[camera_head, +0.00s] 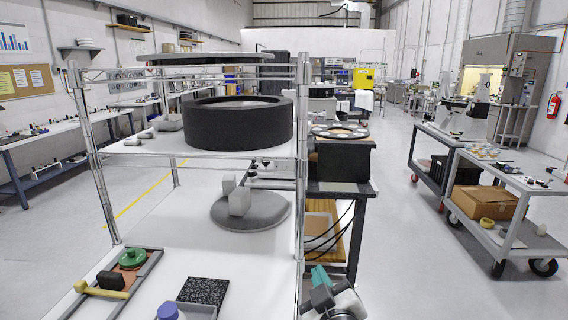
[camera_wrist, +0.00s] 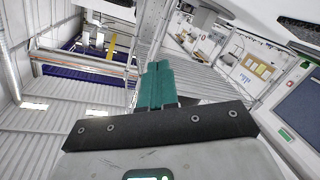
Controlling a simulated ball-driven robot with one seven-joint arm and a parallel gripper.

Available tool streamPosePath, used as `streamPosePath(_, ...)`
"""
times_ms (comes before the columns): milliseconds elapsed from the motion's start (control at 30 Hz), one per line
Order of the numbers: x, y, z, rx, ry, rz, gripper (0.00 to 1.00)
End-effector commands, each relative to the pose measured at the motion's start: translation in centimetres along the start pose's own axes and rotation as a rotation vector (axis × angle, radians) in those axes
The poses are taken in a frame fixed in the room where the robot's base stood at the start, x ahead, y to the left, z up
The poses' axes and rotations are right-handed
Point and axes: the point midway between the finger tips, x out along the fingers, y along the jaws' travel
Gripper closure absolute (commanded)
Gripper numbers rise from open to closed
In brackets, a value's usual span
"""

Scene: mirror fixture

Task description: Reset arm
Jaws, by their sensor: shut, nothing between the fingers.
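My gripper (camera_head: 320,275) shows at the bottom centre of the head view, with its teal fingers pointing up. It is beside the right front post of the metal rack, low in the picture. In the wrist view my gripper (camera_wrist: 156,84) has its two teal fingers pressed together, with nothing between them. The wrist view looks up at the ceiling and walls, tilted. Most of my arm is outside the head view.
A metal rack (camera_head: 301,150) stands close on the left, with a large black ring (camera_head: 238,122) on its middle shelf. A dark table (camera_head: 343,187) stands behind my gripper. Carts (camera_head: 508,240) stand at the right. The floor (camera_head: 420,265) between is clear.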

Motion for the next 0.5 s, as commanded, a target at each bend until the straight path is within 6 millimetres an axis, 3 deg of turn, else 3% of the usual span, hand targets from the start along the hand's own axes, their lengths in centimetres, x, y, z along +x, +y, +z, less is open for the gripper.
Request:
streamPosePath(33, -1.0, 0.2, 3.5, 0.042, -0.090, -0.009, 1.00)
streamPosePath(200, -5.9, 0.6, 14.3, 0.183, -0.396, -0.044, 1.00)
streamPosePath(367, -12.7, 0.1, 22.9, 0.304, -0.678, -0.086, 1.00)
streamPosePath(500, -20.2, -0.6, 29.0, 0.405, -0.925, -0.130, 1.00)
